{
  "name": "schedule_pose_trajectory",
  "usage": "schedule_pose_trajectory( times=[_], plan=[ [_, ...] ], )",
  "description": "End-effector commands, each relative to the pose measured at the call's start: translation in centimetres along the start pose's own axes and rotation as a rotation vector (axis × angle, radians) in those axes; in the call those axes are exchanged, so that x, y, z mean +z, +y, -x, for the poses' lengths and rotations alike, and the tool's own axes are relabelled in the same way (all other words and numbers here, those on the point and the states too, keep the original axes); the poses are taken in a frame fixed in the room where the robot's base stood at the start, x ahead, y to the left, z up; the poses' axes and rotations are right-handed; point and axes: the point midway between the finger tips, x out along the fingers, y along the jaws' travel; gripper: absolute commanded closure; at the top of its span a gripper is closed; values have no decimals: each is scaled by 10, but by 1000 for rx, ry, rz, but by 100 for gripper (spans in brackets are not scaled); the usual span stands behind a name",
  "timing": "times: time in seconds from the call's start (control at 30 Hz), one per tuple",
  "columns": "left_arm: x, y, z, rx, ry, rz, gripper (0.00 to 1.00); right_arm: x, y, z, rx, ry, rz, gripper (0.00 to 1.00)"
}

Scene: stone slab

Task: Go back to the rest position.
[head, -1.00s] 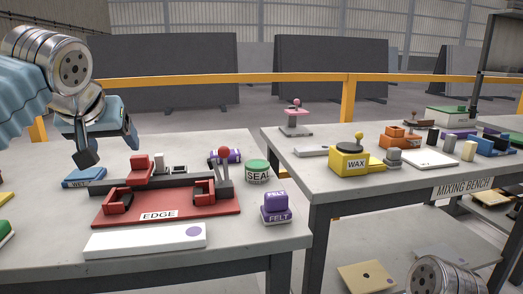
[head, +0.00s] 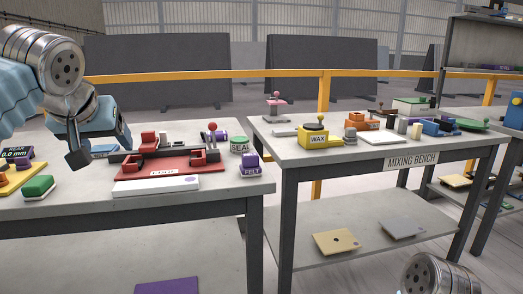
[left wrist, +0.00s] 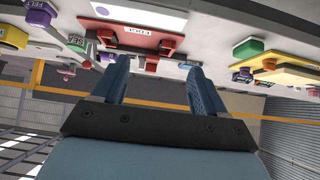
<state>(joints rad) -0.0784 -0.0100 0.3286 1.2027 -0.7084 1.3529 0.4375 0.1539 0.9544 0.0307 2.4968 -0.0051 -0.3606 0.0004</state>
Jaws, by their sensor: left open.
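My left gripper (head: 78,158) hangs in the air at the left of the head view, in front of the left bench. In the left wrist view its two blue fingers (left wrist: 157,82) stand apart with nothing between them. The red EDGE fixture (head: 165,165) sits on the bench to the right of the gripper and shows beyond the fingers in the left wrist view (left wrist: 130,30). A metal cylindrical part of my right arm shows at the bottom right of the head view; the right gripper itself is out of sight.
The mixing bench (head: 350,153) carries the yellow WAX box (head: 318,138). A gap separates the benches.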

Motion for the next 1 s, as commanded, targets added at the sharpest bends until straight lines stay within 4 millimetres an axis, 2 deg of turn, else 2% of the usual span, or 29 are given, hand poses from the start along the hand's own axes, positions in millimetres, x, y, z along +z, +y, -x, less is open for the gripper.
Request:
schedule_pose_trajectory(
  times=[0.07, 0.37, 0.53, 0.67, 0.77, 0.87, 0.97, 1.0],
  plan=[
    [0, 0, 0, 0, 0, 0, 28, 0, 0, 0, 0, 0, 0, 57],
    [10, 26, -48, 41, -44, -60, 28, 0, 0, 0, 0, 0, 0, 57],
    [23, 45, -86, 76, -80, -102, 28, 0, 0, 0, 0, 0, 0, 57],
    [42, 67, -128, 120, -123, -143, 28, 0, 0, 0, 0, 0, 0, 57],
    [65, 86, -167, 163, -165, -174, 28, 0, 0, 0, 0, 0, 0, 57],
    [101, 108, -214, 220, -222, -203, 28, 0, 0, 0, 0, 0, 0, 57],
    [158, 134, -269, 295, -301, -222, 28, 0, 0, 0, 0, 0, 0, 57],
    [186, 143, -290, 327, -336, -224, 28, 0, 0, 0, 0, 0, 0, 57]
  ],
)
